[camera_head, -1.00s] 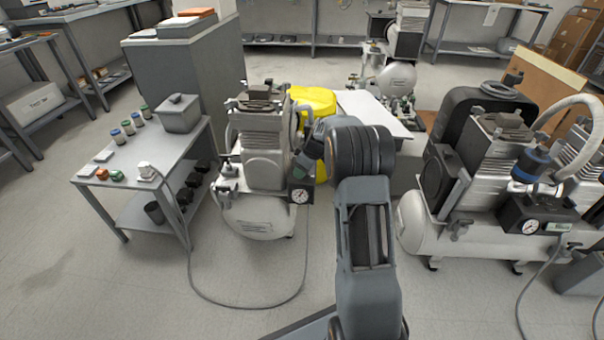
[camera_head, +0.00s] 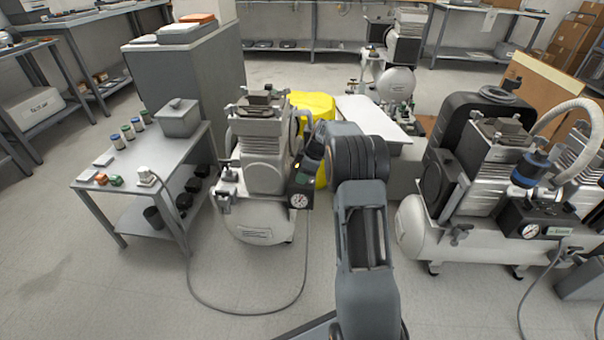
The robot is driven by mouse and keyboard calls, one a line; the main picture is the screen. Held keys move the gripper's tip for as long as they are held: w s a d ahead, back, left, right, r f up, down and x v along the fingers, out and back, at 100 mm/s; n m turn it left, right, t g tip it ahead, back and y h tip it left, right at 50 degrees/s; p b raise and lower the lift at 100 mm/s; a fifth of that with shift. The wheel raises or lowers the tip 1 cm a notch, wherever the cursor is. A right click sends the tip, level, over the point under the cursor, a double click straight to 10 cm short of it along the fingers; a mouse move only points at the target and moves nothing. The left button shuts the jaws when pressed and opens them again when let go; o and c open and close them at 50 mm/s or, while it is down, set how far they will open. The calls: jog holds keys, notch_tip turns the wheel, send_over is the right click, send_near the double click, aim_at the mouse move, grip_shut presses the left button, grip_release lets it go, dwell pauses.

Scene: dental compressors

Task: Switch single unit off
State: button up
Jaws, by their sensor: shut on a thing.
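The single compressor unit (camera_head: 262,165) stands in the middle left, with a grey ribbed pump head on top of a white tank. A black switch box (camera_head: 301,189) with a round white gauge (camera_head: 299,201) sits on its right side. My gripper (camera_head: 306,168) is at the top of this box, reaching in from the right. It is shut on a part there, apparently the switch on the box. The fingertips and the held part are small and dark, partly hidden by my wrist, so the switch's position cannot be told.
A grey side table (camera_head: 140,180) with small jars and a lidded box stands to the left. A larger compressor (camera_head: 480,190) with its own gauge stands to the right. A yellow object (camera_head: 318,108) is behind my wrist. A hose loops across the floor in front.

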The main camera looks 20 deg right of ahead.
jog(key=o, duration=0.9)
jog(key=p+v, duration=0.5)
jog(key=v, duration=0.8)
jog(key=shift+d+r, duration=0.15)
jog(key=shift+r, duration=0.25)
jog(key=s+a+r+m+h+p, duration=0.1)
jog(key=s+a+r+m+p, duration=0.15)
jog(key=a+r+p, duration=0.35)
jog(key=s+a+r+m+p, duration=0.1)
jog(key=s+r+p, duration=0.35)
jog(key=r, duration=0.45)
jog(key=s+a+r+m+h+p, duration=0.1)
jog(key=s+a+r+m+p, duration=0.2)
jog(key=r+p, duration=0.35)
jog(key=s+a+r+m+p, duration=0.2)
jog(key=s+r+p, duration=0.3)
jog(key=s, duration=0.1)
jog(key=s+a+r+m+t+h+p, duration=0.1)
jog(key=s+a+r+p, duration=0.2)
jog(key=s+r+p, duration=0.1)
jog(key=s+a+r+m+h+p, duration=0.1)
jog(key=s+a+r+m+p, duration=0.1)
jog(key=s+r+p, duration=0.3)
jog(key=shift+s+a+r+m+p, duration=0.2)
jog(key=shift+s+p, duration=0.15)
jog(key=shift+s, duration=0.35)
jog(key=shift+s+a+r+m+p, duration=0.1)
jog(key=shift+s+a+m+p, duration=0.2)
jog(key=shift+s, duration=0.45)
